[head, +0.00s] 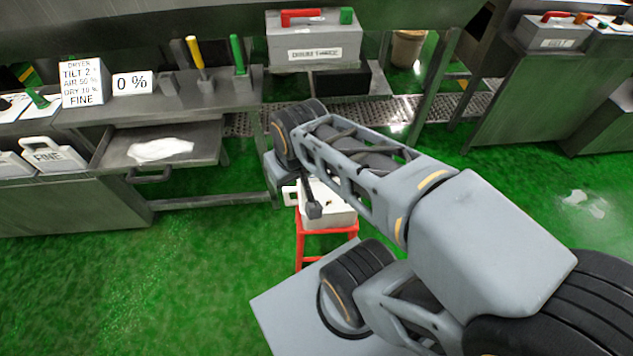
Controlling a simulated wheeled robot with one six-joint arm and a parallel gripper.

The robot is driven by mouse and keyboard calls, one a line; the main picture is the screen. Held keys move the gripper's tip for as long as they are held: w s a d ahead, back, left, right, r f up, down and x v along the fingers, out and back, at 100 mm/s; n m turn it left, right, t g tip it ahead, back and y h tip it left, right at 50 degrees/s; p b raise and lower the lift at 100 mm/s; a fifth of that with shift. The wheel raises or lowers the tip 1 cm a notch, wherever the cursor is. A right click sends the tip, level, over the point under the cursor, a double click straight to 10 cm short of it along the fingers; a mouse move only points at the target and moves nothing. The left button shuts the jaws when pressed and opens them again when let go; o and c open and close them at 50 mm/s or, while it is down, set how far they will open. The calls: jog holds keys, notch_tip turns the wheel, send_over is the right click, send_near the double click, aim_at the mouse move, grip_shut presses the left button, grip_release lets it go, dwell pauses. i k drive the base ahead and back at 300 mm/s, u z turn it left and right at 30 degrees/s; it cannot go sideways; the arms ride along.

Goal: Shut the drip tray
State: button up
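A grey metal tray (115,147), which I take for the drip tray, sticks out from under the bench at the left. A white patch (160,150) lies on it, and a dark bar handle (150,178) shows at its front edge. My gripper (313,208) seems to be the dark part hanging below my wrist, right of the tray and clear of it. My arm hides much of it, so its opening and any grasp cannot be made out.
A white container (343,213) stands on a red stool (326,243) behind my gripper. Yellow (195,52) and green (238,54) levers rise from the bench above the tray. A bench leg stands between tray and wrist. The green floor at lower left is clear.

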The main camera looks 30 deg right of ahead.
aim_at(131, 148)
jog(key=u, duration=0.5)
jog(key=k, duration=0.6)
jog(key=u, duration=1.1)
jog(key=i, duration=0.8)
jog(key=z, duration=0.5)
jog(key=i, duration=0.8)
jog(key=z, duration=0.75)
